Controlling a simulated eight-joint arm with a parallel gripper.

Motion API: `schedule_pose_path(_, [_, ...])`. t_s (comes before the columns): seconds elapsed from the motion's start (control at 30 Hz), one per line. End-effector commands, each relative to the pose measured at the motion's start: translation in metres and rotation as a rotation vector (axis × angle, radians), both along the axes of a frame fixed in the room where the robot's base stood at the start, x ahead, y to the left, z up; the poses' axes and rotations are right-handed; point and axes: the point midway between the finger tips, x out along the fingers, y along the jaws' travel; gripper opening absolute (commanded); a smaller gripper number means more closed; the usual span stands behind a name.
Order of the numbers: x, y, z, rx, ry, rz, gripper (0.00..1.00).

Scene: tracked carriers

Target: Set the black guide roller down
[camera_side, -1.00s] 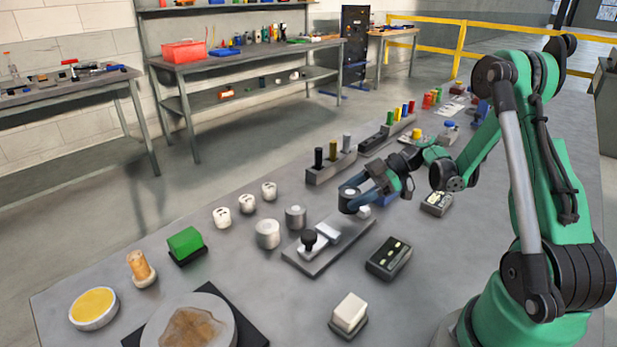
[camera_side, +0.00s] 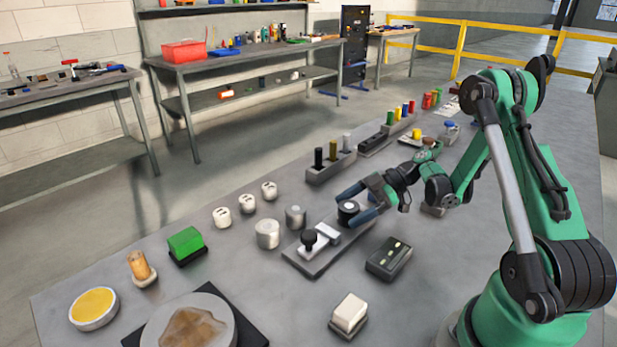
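The black guide roller (camera_side: 347,210), a short dark cylinder with a pale top, appears to rest upright at the far right end of a grey base plate (camera_side: 315,265). My gripper (camera_side: 351,207) is open, with one blue-grey finger beyond the roller and one on its near side. The fingers look spread apart from the roller. The roller's underside is partly hidden by the near finger. A black knob (camera_side: 309,238) and a light metal block (camera_side: 327,233) sit on the same plate.
Two metal cylinders (camera_side: 267,234) stand just left of the plate. A dark box with pale marks (camera_side: 389,258) lies to its right. Behind is a rack with upright pins (camera_side: 331,165).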

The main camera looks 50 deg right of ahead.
Motion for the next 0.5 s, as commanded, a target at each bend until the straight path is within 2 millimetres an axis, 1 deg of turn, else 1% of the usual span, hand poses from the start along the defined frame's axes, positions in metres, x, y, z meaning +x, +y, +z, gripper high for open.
schedule_pose_path(0.17, [-0.001, -0.001, 0.004, 0.0, 0.0, -0.001, 0.88])
schedule_pose_path(0.5, [-0.029, -0.044, 0.031, -0.001, 0.0, -0.004, 0.88])
